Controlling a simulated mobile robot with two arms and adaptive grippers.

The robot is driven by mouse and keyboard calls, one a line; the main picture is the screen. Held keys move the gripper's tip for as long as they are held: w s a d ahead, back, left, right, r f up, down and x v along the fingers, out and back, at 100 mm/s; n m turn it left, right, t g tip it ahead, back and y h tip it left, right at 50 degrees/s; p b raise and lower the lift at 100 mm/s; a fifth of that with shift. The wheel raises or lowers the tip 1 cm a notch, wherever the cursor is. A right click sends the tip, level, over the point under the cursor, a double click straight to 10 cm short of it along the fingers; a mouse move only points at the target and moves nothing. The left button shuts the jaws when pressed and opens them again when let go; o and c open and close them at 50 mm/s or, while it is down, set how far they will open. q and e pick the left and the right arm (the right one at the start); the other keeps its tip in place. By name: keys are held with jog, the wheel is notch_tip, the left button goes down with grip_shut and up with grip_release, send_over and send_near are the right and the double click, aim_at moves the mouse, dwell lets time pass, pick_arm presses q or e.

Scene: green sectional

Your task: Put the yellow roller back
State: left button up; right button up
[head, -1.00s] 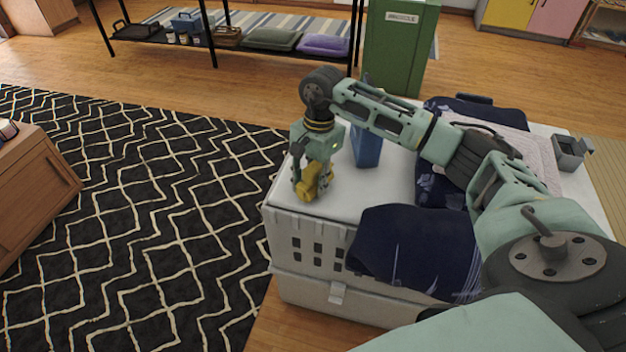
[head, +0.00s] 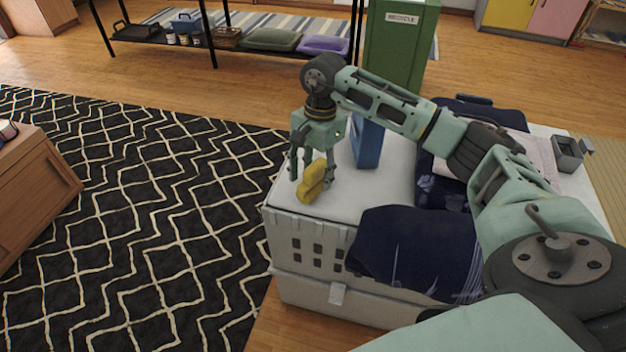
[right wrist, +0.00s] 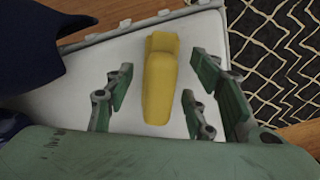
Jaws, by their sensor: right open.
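The yellow roller (head: 311,184) lies on the white top of the crate (head: 345,195), near its left corner. My right gripper (head: 313,176) is open and empty just above the roller, pointing down. In the right wrist view the right gripper's fingers (right wrist: 155,90) are spread apart, clear of the roller. My left gripper is not in view.
A blue upright object (head: 367,143) stands behind the gripper on the crate. Dark blue folded cloth (head: 420,245) covers the crate's front right. A small grey box (head: 568,150) sits at the far right. A green bin (head: 400,50) stands behind. Patterned rug lies left.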

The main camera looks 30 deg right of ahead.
jog(key=r, duration=0.5)
jog(key=d+r, duration=0.1)
jog(key=r, duration=0.2)
jog(key=shift+w+r, duration=0.15)
jog(key=shift+w, duration=0.05)
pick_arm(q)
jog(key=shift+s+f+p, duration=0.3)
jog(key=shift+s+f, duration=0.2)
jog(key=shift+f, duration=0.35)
pick_arm(e)
jog(key=shift+r, duration=0.45)
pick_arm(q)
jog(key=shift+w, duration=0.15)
